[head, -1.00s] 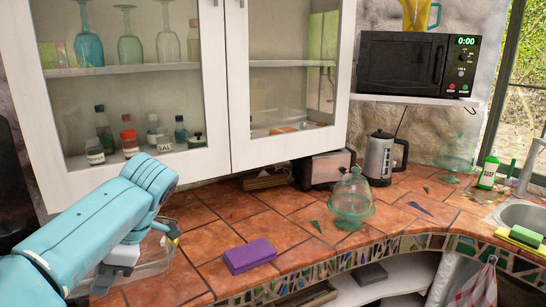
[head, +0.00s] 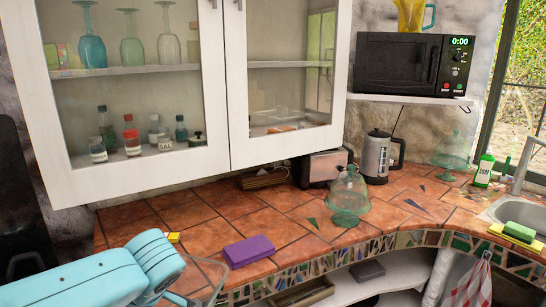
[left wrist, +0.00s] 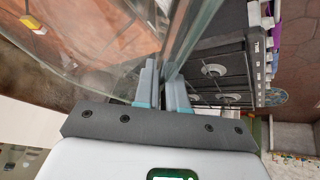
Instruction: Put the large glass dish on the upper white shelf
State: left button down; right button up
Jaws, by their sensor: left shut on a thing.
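The large glass dish (head: 212,284) is clear and shows only partly in the head view, at the counter's front edge beside my left arm. In the left wrist view its transparent wall (left wrist: 95,45) fills the upper left. My left gripper (left wrist: 162,85) is shut on the dish's wall, which passes between the fingers. In the head view my own arm mostly hides these fingers. A white shelf (head: 405,272) shows under the tiled counter, to the right of the dish. My right gripper is in neither view.
A purple block (head: 250,251) lies near the counter edge, close to the dish. A green glass cloche (head: 348,196) stands farther right. A dark box (head: 367,270) sits on the under-counter shelf, with a wooden tray (head: 303,294) to its left.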

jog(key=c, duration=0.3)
pick_arm(q)
jog(key=d+f+m+t+h, duration=0.1)
jog(key=d+f+m+h, duration=0.1)
jog(key=f+m, duration=0.3)
jog(key=d+f+m+t+h, duration=0.1)
jog(key=d+f+m+h, duration=0.1)
jog(key=f+m, duration=0.3)
jog(key=s+d+f+m+t+h, duration=0.1)
jog(key=d+f+m+h, duration=0.1)
jog(key=f+m, duration=0.4)
jog(key=shift+d+h, duration=0.3)
jog(key=shift+h, duration=0.5)
jog(key=shift+s, duration=0.1)
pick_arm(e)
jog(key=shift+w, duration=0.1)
